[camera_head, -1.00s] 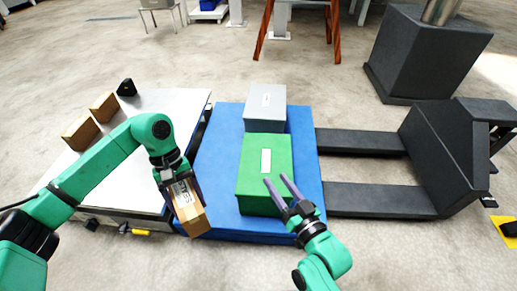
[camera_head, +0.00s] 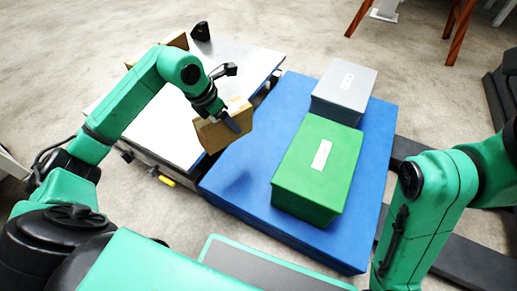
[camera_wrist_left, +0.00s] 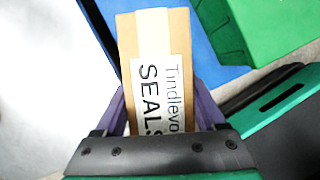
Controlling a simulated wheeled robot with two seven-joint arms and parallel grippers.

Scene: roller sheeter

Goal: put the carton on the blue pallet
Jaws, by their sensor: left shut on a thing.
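The carton (camera_head: 222,132) is a small brown box. My left gripper (camera_head: 228,122) is shut on it and holds it tilted in the air, over the gap between the white table and the blue pallet's left edge. In the left wrist view the carton (camera_wrist_left: 160,75) sits between the two fingers, with a white label reading "SEALS". The blue pallet (camera_head: 240,190) lies on the floor to the right of the table. My right gripper is out of view; only part of that arm shows at the right.
A green box (camera_head: 318,172) and a grey box (camera_head: 344,90) stand on the pallet's right part; its left part is bare. The white-topped table (camera_head: 160,125) carries another brown box (camera_head: 170,44) and a small black object (camera_head: 201,31). Dark pallet-truck forks (camera_head: 410,150) lie right of the pallet.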

